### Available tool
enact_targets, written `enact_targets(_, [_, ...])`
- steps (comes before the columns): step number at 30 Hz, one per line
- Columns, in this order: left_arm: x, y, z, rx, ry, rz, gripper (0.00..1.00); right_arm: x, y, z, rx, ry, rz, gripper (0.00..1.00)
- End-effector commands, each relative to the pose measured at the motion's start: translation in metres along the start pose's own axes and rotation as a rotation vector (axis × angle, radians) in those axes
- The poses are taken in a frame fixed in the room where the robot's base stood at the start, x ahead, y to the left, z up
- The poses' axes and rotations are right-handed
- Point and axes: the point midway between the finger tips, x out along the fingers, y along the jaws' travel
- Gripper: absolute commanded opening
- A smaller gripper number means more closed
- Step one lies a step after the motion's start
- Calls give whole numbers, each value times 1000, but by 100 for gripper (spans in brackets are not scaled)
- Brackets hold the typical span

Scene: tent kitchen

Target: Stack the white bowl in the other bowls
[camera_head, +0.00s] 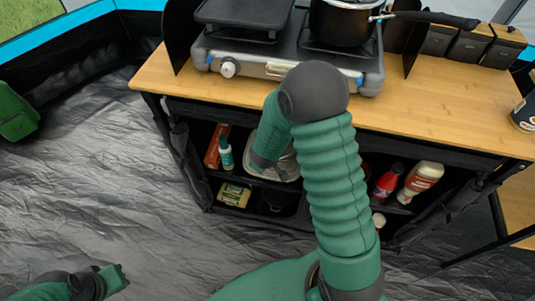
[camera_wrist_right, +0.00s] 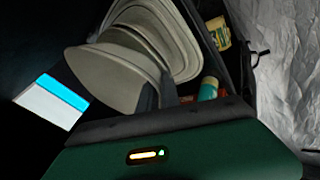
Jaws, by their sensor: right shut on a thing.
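My right arm reaches into the shelf under the counter in the head view, and its gripper is largely hidden there. In the right wrist view my right gripper (camera_wrist_right: 158,92) is shut on the rim of a pale bowl (camera_wrist_right: 108,74), which looks off-white in the dim light. The other bowls (camera_wrist_right: 168,28) are nested and tilted in this view, right behind the held bowl. I cannot tell whether the held bowl touches them. In the head view part of the pale bowls (camera_head: 287,168) shows beside my arm. My left gripper (camera_head: 118,277) is low at the left, over the floor, away from the bowls.
Bottles (camera_head: 225,155) and a yellow box (camera_head: 234,195) stand left of the bowls; red and white bottles (camera_head: 420,180) stand right. A stove (camera_head: 285,65) with a pot (camera_head: 345,22) is on the wooden counter (camera_head: 160,75) above.

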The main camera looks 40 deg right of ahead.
Motion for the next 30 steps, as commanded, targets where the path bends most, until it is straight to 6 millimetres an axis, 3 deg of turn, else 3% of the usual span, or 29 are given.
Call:
enact_targets(7, [2, 0, 0, 0, 0, 0, 0, 5, -2, 2, 1, 1, 0, 0])
enact_targets(8, [2, 0, 0, 0, 0, 0, 0, 5, -2, 2, 2, 0, 0, 10])
enact_targets(12, [2, 0, 0, 0, 0, 0, 0, 5, -2, 2, 2, 0, -1, 28])
enact_targets(22, [0, 0, 0, 0, 0, 0, 0, 1, 0, 1, 3, 0, -1, 29])
enact_targets(26, [-19, 0, -4, 0, -1, 0, 0, -23, 7, -5, -2, 1, -2, 29])
enact_targets(30, [-17, 0, -4, 0, 0, 0, 0, -40, -22, 16, -4, -1, -5, 29])
